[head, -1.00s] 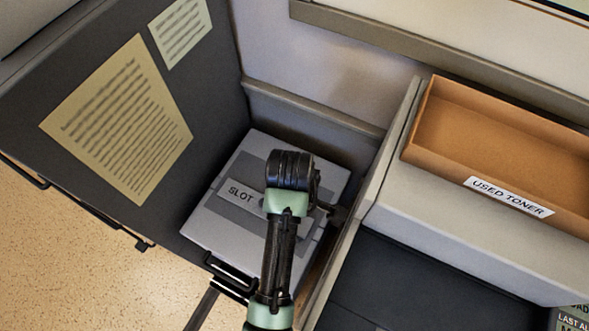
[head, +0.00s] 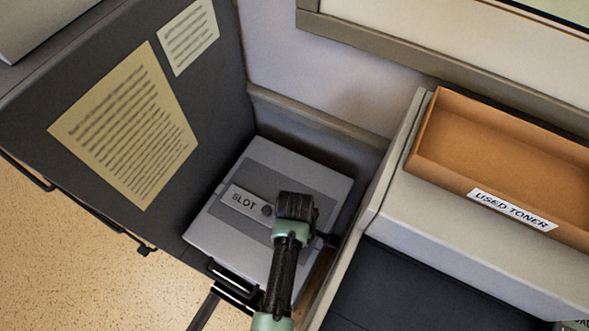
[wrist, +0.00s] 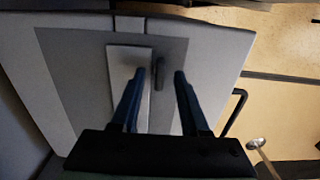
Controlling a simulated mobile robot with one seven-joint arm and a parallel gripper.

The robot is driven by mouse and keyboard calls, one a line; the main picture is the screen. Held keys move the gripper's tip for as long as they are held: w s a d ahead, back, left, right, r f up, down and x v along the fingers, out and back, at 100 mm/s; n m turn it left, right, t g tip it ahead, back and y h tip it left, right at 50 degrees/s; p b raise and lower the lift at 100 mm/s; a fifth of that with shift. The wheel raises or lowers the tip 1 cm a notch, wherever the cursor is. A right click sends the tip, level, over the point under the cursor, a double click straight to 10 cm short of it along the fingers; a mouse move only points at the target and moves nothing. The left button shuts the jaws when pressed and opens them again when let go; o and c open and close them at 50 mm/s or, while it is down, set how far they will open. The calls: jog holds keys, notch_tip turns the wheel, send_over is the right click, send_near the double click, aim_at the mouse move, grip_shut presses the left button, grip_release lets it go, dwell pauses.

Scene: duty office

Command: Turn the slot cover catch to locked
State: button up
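The slot cover (head: 318,182) is a grey box-like unit with a darker panel and a light plate (head: 243,200) marked SLOT. A small round dark part (head: 267,210) shows at the plate's end in the head view. In the wrist view, the cover (wrist: 75,60) lies ahead, and a small dark upright bar (wrist: 159,76), which looks like the catch, stands beside the light plate (wrist: 125,65). My gripper (wrist: 160,73) is open, with its two fingers on either side of the bar in the picture. I cannot tell whether they touch it. In the head view my arm hides the fingertips.
A dark panel with pinned paper sheets (head: 128,125) stands to the left. A grey divider wall (head: 385,185) rises close on the right. Beyond it is an orange tray (head: 500,150) labelled USED TONER. A black handle (head: 232,283) sits at the cover's near edge.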

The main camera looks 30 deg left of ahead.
grip_shut()
jog(key=shift+m, duration=0.4)
jog(key=m+p, duration=0.1)
jog(key=m, duration=0.1)
jog(key=shift+r+m+p, duration=0.1)
jog(key=shift+m+p, duration=0.3)
jog(key=m+p, duration=0.1)
jog(key=m, duration=0.4)
jog(key=shift+p, duration=0.3)
jog(key=m+p, duration=0.1)
jog(key=m, duration=0.8)
jog(key=shift+p, duration=0.3)
jog(key=shift+m, duration=0.3)
jog(key=shift+o, duration=0.3)
grip_release()
